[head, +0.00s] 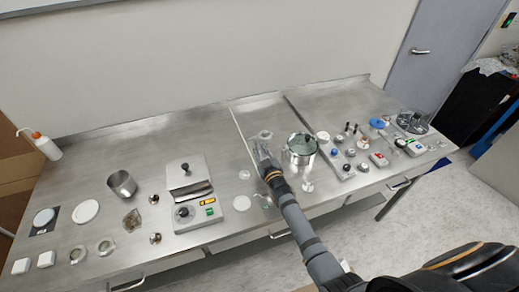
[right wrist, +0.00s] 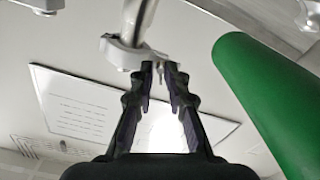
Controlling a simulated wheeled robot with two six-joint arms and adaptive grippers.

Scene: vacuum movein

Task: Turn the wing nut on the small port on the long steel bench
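The long steel bench (head: 115,155) crosses the head view. My right gripper (head: 264,150) reaches to its middle, beside a small pale fitting (head: 265,135), which I take to be the small port. In the right wrist view, a steel pipe (right wrist: 136,22) carries a pale metal clamp (right wrist: 122,52). The fingertips of my right gripper (right wrist: 165,70) are right at this clamp, with a narrow gap between them. A small metal piece shows at the gap; I cannot tell whether it is the wing nut or is gripped. My left gripper is out of view.
A lidded steel pot (head: 300,150) stands close to the right of my gripper. A control box (head: 197,214) stands to the left. Several knobs and valves crowd the bench's right part. A green cylinder (right wrist: 265,100) is close in the right wrist view.

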